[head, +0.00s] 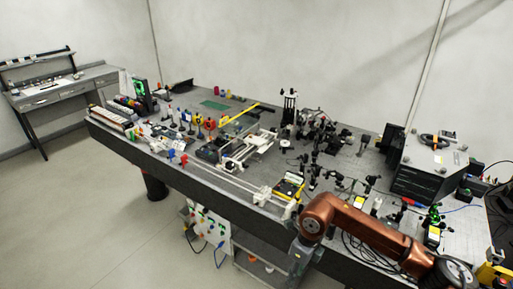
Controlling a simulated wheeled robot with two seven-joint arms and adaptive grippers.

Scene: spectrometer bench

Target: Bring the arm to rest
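My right arm (352,222), copper-brown, comes in from the lower right and reaches over the front edge of the bench. At its left end a grey part with my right gripper (297,262) hangs down in front of the bench's front side. The gripper is small and dark in the picture, and its fingers cannot be made out. I see nothing clearly held in it. My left arm and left gripper are not in view.
The long optical bench (215,178) is crowded with mounts, posts and rails. A yellow-and-black meter (289,187) lies near the arm. A dark instrument box (428,170) stands at the right. Beneath is a shelf cart (262,268). The floor (85,215) at left is clear.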

